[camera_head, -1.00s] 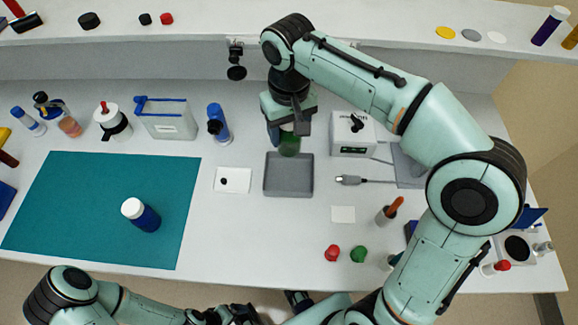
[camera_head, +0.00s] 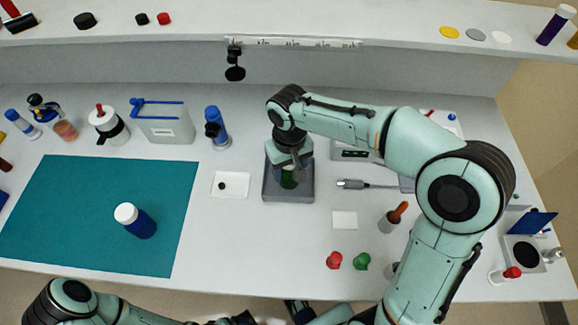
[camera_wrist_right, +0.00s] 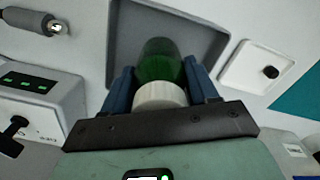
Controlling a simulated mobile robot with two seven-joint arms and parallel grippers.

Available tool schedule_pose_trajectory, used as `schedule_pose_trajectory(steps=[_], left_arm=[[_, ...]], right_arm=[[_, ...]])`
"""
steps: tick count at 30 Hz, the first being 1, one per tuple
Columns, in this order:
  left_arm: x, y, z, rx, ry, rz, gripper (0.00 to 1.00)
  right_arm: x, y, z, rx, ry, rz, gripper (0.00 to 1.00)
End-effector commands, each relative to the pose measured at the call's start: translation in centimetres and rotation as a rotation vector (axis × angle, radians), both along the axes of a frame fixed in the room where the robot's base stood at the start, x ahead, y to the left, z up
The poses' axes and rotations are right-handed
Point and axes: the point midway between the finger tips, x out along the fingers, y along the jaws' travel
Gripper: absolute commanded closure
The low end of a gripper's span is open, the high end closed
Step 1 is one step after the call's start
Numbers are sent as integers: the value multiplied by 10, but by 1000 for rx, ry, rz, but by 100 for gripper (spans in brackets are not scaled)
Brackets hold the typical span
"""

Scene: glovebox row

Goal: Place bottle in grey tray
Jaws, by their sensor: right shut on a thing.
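A green bottle with a white cap (camera_wrist_right: 160,72) is between the fingers of my right gripper (camera_wrist_right: 160,90), which is shut on it. In the head view the right gripper (camera_head: 288,172) points down over the grey tray (camera_head: 301,192), and a bit of the green bottle (camera_head: 289,182) shows below it. The grey tray also shows behind the bottle in the right wrist view (camera_wrist_right: 208,42). I cannot tell whether the bottle touches the tray floor. My left arm shows at the bottom left of the head view, but its fingers are not in view.
A blue-capped bottle (camera_head: 217,125) stands behind left.

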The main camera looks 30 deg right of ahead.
Motion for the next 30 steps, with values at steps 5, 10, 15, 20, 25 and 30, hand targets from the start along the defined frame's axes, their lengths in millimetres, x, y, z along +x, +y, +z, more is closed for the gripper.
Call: schedule_pose_trajectory(steps=[5,10,15,20,25,30], left_arm=[[0,0,-1,0,0,0,8],[0,0,-2,0,-1,0,8],[0,0,-2,0,-1,0,8],[0,0,1,0,-1,0,8],[1,0,5,-1,-2,0,8],[3,0,12,0,-4,0,8]], right_arm=[[0,0,-1,0,0,0,76],[0,0,-3,0,0,0,16],[0,0,-3,0,0,0,16],[0,0,1,0,0,0,16],[1,1,24,1,-3,1,16],[1,1,62,1,-5,1,16]])
